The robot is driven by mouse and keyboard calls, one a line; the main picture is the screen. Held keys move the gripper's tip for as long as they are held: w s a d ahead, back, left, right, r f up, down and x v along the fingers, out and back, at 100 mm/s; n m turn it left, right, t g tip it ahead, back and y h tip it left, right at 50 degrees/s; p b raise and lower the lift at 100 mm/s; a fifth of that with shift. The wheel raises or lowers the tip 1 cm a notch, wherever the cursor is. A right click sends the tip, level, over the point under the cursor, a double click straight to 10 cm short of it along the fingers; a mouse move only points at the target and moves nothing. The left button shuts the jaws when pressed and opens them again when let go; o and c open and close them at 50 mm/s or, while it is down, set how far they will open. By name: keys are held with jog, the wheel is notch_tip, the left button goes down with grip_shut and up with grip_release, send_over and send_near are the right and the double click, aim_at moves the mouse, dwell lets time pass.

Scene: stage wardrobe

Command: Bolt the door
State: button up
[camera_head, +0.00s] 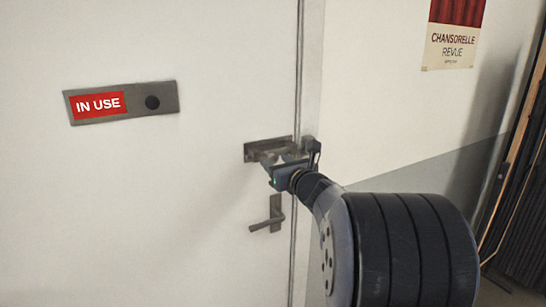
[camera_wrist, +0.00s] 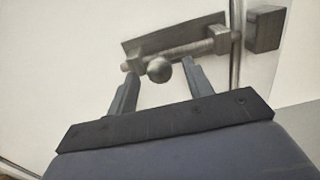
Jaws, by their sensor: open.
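The white door (camera_head: 150,220) carries a grey sliding bolt (camera_head: 255,149), which also shows in the wrist view (camera_wrist: 195,48). Its round knob (camera_wrist: 159,69) sits between the two fingers of my gripper (camera_wrist: 160,72). The gripper is open, with one finger on each side of the knob and no clear contact. The rod runs right toward a dark keeper block (camera_wrist: 265,30) on the frame, and its end appears just short of the block. In the head view my gripper (camera_head: 284,158) covers part of the bolt.
A lever handle (camera_head: 268,217) is below the bolt. An indicator plate (camera_head: 153,102) with a red "IN USE" label is on the door at left. A poster (camera_head: 453,50) hangs on the wall to the right, with dark slatted panels (camera_head: 525,190) at the far right.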

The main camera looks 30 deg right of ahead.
jog(key=shift+w, duration=1.25)
grip_shut()
